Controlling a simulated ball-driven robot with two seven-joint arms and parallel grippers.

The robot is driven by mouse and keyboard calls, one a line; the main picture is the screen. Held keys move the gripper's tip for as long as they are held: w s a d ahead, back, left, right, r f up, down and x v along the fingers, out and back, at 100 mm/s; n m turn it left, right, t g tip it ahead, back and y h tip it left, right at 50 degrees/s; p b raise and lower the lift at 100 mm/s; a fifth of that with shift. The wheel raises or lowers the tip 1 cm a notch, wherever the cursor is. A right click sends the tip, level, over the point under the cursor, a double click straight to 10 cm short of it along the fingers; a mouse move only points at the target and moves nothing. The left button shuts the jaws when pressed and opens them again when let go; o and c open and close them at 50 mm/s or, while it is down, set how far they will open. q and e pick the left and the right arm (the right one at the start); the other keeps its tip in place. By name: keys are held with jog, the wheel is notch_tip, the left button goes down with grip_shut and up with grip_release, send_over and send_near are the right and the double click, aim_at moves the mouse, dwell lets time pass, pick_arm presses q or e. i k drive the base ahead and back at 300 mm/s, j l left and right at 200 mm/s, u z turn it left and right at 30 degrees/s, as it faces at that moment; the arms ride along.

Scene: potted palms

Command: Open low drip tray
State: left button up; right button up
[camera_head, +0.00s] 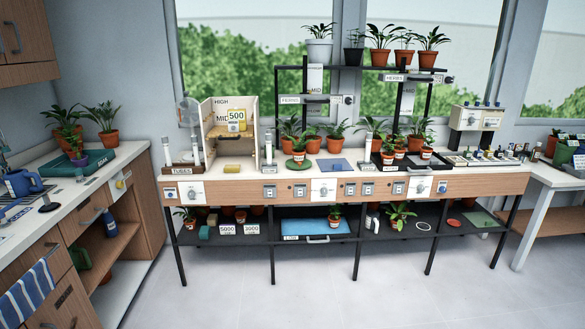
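A flat blue tray (312,227) sits on the black lower shelf (372,252) under the long bench. It has a small pale label (291,238) at its front left, too small to read surely, and a bar handle (318,240) at its front edge. The tray's front lies near the shelf's front edge, and I cannot tell how far it is pulled out. A small potted plant (335,214) stands at the tray's back right. Neither of my grippers shows in this view.
Black table legs (355,250) stand on both sides of the tray. Number cards (227,229) are on the shelf to its left, and a potted plant (400,214) to its right. The grey floor (250,295) before the bench is clear. A wooden counter (75,235) stands at left.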

aim_at(316, 225)
jog(key=i+z, duration=0.35)
jog(key=i, duration=0.35)
jog(key=i+j+z, duration=0.15)
jog(key=i+z, duration=0.2)
jog(key=i, duration=0.35)
jog(key=i+l+u, duration=0.3)
jog(key=i, duration=0.25)
jog(key=i+l+u, duration=0.25)
jog(key=i+l, duration=0.25)
jog(key=i+l+u, duration=0.35)
jog(key=l, duration=0.25)
jog(key=i+l+u, duration=0.2)
jog(key=l, duration=0.15)
jog(key=l+u, duration=0.15)
jog(key=l, duration=0.15)
jog(key=i+l+u, duration=0.2)
jog(key=l, duration=0.2)
jog(key=k, duration=0.05)
